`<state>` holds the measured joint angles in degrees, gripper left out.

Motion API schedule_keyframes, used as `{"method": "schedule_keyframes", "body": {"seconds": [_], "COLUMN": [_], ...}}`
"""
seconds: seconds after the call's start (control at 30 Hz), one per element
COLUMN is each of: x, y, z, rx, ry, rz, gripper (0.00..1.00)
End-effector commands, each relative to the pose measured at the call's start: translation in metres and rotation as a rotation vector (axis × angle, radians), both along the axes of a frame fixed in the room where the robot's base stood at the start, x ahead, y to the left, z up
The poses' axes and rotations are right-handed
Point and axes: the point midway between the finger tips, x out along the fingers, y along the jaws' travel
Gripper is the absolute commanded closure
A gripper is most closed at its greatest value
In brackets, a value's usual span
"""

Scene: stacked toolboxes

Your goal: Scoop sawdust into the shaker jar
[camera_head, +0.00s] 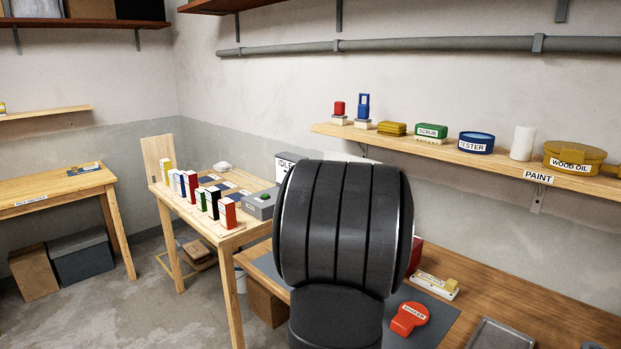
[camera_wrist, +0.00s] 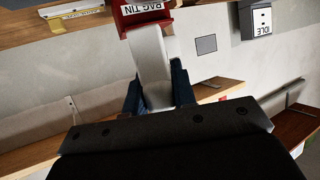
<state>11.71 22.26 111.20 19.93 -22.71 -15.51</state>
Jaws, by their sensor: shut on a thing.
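In the wrist view my gripper (camera_wrist: 158,95) shows as two dark blue fingers, shut on a pale grey-white bar (camera_wrist: 150,62). The bar reaches from between the fingers toward a red box labelled RAG TIN (camera_wrist: 147,12); I cannot tell whether they touch. The far end and full shape of the bar are hidden. In the head view my arm covers the gripper. A red-orange round thing with a tab (camera_head: 408,319) lies on the bench; its small label may read SHAKER. I cannot make out sawdust or a clear jar in either view.
A grey tray (camera_head: 500,335) lies at the bench's front right. A white block with a yellow piece (camera_head: 436,286) sits behind the orange thing. The wall shelf (camera_head: 480,158) holds a tester tin and a wood oil tin. The left table (camera_head: 200,215) holds several coloured boxes.

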Motion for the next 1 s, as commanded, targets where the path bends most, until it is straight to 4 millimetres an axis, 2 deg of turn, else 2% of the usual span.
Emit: {"method": "schedule_keyframes", "body": {"seconds": [0.03, 0.5, 1.0], "x": [0.004, 0.027, 0.031], "y": [0.011, 0.102, 0.2], "z": [0.0, -0.004, -0.018], "rx": [0.002, 0.004, 0.004], "ry": [-0.001, 0.003, 0.009], "rz": [0.012, 0.11, 0.223], "gripper": [0.99, 0.99, 0.99]}}
